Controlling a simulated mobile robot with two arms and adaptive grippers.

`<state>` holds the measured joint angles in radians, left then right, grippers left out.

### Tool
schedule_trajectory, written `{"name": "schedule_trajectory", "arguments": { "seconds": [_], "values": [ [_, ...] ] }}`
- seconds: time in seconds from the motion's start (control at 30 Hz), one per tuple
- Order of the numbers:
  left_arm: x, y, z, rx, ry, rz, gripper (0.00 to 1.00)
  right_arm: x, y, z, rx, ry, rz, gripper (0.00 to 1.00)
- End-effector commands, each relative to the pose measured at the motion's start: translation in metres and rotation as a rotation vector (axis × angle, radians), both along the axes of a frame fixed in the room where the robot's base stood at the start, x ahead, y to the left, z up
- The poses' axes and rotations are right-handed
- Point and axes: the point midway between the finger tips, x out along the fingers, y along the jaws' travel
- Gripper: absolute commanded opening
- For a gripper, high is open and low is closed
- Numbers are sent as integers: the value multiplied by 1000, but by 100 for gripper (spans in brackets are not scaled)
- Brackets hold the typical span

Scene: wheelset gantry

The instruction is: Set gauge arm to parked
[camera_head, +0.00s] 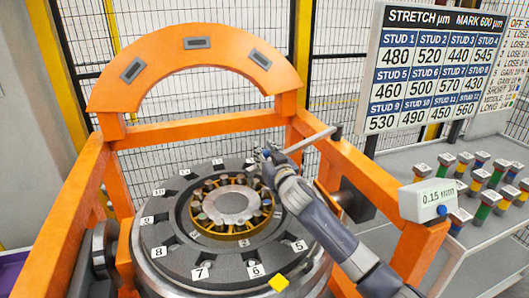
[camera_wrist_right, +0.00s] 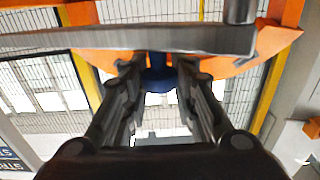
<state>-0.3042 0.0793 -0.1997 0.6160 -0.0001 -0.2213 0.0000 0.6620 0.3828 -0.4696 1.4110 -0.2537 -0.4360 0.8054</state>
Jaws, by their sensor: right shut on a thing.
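The gauge arm (camera_head: 312,139) is a thin grey bar that reaches from a post on the right side of the orange gantry towards the wheelset hub. In the right wrist view the bar (camera_wrist_right: 130,40) crosses the top, with a dark cylinder at its right end. My right gripper (camera_head: 264,154) is above the far right part of the numbered ring. In the wrist view it is shut on a blue knob (camera_wrist_right: 158,80), just below the bar. The join between knob and bar is partly hidden by the fingers. My left gripper is not in view.
The orange gantry (camera_head: 200,127) surrounds the round wheelset with its numbered ring (camera_head: 170,230). A box reading 0.15 µm (camera_head: 428,200) sits on the right rail. Coloured studs stand on a grey table at right, below the stretch board (camera_head: 430,75).

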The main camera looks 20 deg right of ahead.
Motion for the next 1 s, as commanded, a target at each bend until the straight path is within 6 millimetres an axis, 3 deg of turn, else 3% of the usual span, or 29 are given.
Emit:
{"name": "schedule_trajectory", "arguments": {
  "seconds": [0.37, 0.53, 0.77, 1.0],
  "values": [
    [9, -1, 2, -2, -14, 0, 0, -2, 0, -1, 0, 3, 4, 0],
    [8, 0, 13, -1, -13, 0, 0, -12, -6, 1, 0, 5, 32, 0],
    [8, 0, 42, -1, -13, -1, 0, -47, -27, 2, -5, 10, 127, 0],
    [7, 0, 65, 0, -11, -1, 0, -92, -61, 0, -6, 11, 267, 0]
  ]
}}
